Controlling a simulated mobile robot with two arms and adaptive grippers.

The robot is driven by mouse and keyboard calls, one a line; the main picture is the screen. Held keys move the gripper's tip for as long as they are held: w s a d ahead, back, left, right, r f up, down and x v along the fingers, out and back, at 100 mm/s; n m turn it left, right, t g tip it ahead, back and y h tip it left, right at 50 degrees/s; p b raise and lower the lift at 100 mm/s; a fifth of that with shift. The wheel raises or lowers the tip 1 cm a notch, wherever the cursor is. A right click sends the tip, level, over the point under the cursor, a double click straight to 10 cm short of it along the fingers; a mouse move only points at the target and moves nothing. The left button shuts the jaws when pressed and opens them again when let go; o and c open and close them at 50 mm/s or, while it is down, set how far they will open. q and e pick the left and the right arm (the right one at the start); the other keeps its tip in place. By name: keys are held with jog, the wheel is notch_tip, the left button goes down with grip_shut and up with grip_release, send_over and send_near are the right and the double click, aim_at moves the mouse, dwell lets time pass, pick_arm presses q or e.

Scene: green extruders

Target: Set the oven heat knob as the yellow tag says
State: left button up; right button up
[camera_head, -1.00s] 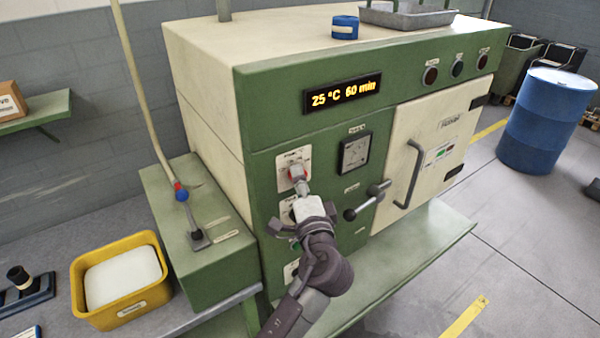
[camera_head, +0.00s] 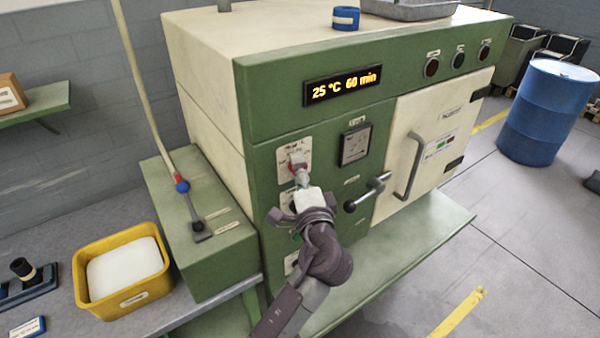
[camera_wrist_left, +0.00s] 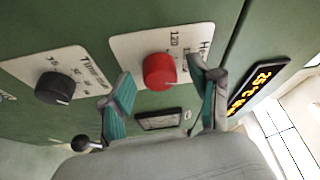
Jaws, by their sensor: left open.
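The oven (camera_head: 280,120) has a green front with a display (camera_head: 343,87) reading 25 °C 60 min. The red heat knob (camera_head: 297,161) sits on a white plate at the upper left of the front. In the left wrist view the red knob (camera_wrist_left: 159,71) lies between and just beyond the open fingers of my left gripper (camera_wrist_left: 165,95). My left gripper (camera_head: 302,180) is in front of the knob in the head view and hides part of it. The black timer knob (camera_wrist_left: 55,87) is beside it in the wrist view. I cannot make out a yellow tag. My right gripper is not in view.
The oven door (camera_head: 430,150) has a long handle and a latch lever (camera_head: 366,193) right of my arm. A yellow bin (camera_head: 124,270) stands on the bench at left. A blue barrel (camera_head: 546,112) stands on the floor at right.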

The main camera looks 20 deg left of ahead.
pick_arm(q)
jog(key=v, duration=1.2)
